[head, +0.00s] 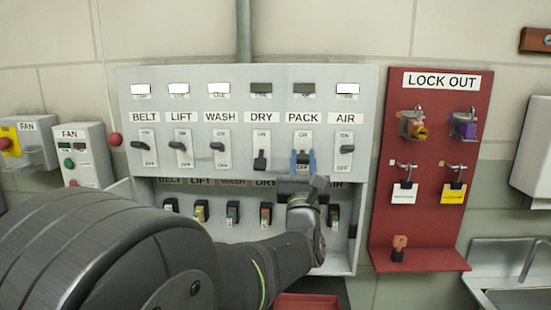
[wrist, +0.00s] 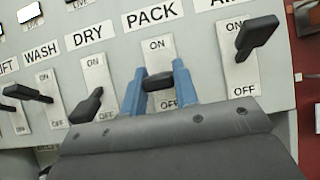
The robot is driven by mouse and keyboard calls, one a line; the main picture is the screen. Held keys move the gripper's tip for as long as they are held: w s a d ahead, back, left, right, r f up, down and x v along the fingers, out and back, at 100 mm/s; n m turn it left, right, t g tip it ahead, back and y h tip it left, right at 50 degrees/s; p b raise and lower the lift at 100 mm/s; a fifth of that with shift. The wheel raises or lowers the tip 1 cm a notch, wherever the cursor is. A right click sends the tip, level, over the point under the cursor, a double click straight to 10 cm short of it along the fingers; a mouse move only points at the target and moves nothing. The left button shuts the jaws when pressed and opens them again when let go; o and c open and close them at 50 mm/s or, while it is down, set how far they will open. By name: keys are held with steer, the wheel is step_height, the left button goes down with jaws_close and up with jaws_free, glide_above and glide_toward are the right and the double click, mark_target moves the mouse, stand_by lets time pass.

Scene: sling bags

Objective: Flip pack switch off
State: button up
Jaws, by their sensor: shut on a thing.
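The PACK switch is on the grey panel, below its PACK label (head: 304,117). My gripper (head: 303,158) reaches up to it from below, its two blue fingers on either side of the black handle. In the wrist view, my gripper (wrist: 158,84) is shut on the PACK switch handle (wrist: 158,82), which shows between the ON and OFF marks. The fingers hide most of the handle in the head view, so its exact tilt is hard to tell. The lamp (head: 304,88) above PACK is dark.
The DRY switch (head: 261,160) to the left points down under a dark lamp. The AIR switch (head: 347,149) to the right has a lit lamp, as do BELT, LIFT and WASH. Padlocks and tags hang on the red LOCK OUT board (head: 435,210). Small devices line the shelf below the switches.

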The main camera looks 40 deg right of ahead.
steer(key=shift+f, duration=0.15)
stand_by(0.4)
steer(key=o, duration=1)
steer(key=v, duration=1.7)
steer(key=shift+f, duration=0.2)
